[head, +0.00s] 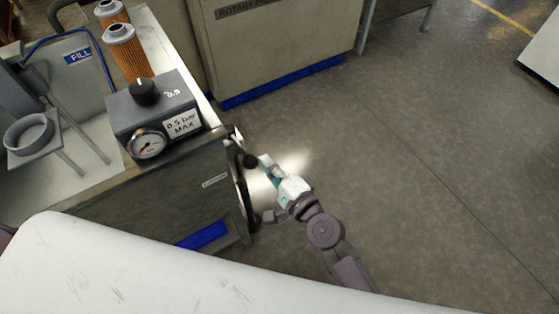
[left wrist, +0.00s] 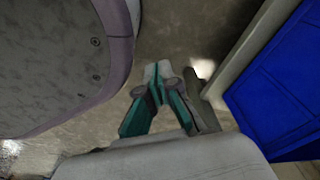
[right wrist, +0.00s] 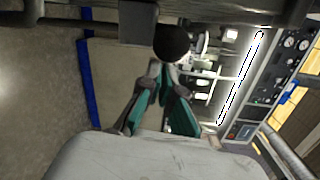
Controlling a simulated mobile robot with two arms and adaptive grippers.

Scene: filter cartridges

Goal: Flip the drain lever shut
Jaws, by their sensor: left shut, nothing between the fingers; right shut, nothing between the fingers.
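The drain lever's round black knob (head: 250,161) shows at the right end of the bench in the head view. In the right wrist view the knob (right wrist: 171,43) is a dark ball just beyond the fingertips. The lever's arm is hard to make out. My right gripper (head: 265,160) is shut and empty, right beside the knob; I cannot tell whether they touch. Its teal fingers (right wrist: 161,78) close together below the ball in the right wrist view. My left gripper (left wrist: 158,75) is shut and empty in the left wrist view, low over the floor, away from the lever.
The bench carries a grey box (head: 165,101) with a black dial and a gauge (head: 147,144), and orange filter cartridges (head: 127,52). A blue panel (left wrist: 285,95) stands close to the right of my left gripper. The floor (head: 410,150) to the right is clear.

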